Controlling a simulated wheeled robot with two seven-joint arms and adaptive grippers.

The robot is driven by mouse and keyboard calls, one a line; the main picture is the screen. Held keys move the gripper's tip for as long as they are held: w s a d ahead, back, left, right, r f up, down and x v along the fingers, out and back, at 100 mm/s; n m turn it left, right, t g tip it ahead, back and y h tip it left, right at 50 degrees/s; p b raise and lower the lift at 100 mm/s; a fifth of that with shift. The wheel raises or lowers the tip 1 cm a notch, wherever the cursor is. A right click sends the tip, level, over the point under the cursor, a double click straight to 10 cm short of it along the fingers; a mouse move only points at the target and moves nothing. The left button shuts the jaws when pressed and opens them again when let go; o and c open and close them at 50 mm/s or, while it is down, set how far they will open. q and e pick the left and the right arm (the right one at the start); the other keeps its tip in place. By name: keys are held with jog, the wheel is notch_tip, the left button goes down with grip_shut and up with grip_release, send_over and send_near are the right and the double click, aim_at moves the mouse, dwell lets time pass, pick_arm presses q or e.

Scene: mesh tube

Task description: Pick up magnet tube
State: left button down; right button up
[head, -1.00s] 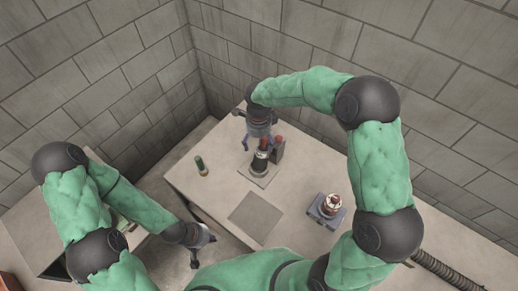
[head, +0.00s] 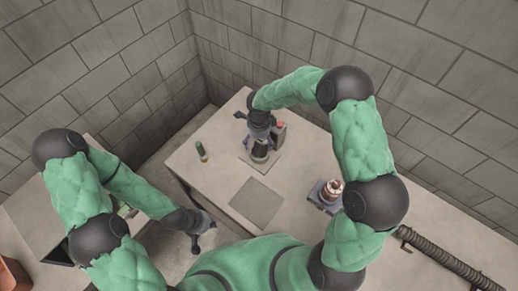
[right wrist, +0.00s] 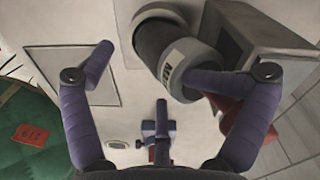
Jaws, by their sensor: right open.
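A dark cylinder with a grey band and a pale label (right wrist: 178,62) shows in the right wrist view. It stands on the table beside a grey block, and in the head view (head: 261,151) it is partly hidden under my right gripper. I cannot tell for sure whether it is the magnet tube. My right gripper (head: 262,138) is open; its purple fingers (right wrist: 146,72) are spread, the right one overlapping the cylinder's lower edge in the picture. I cannot tell whether they touch. My left gripper (head: 202,230) is away from the table items, at lower left.
A grey square plate (head: 256,203) lies nearer me. A coil device (head: 329,194) is at the right, with a ribbed hose (head: 450,262) beyond it. A grey block (right wrist: 245,40) adjoins the cylinder.

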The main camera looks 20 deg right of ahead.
jog(key=shift+s+d+f, duration=0.2)
jog(key=shift+s+f, duration=0.1)
jog(key=shift+f, duration=0.35)
jog(key=shift+r, duration=0.25)
grip_shut()
jog(key=shift+r, duration=0.1)
jog(key=shift+w+r, duration=0.2)
jog(key=shift+w, duration=0.1)
jog(key=shift+w+r, duration=0.2)
jog(key=shift+r, duration=0.4)
notch_tip(320, 180, up, 2)
jog(key=shift+r, duration=0.15)
jog(key=s+a+r, duration=0.2)
jog(key=s+r, duration=0.2)
jog(key=s, duration=0.3)
jog(key=s+a+r, duration=0.3)
jog(key=s+r, duration=0.2)
jog(key=s, duration=0.2)
jog(key=shift+p, duration=0.4)
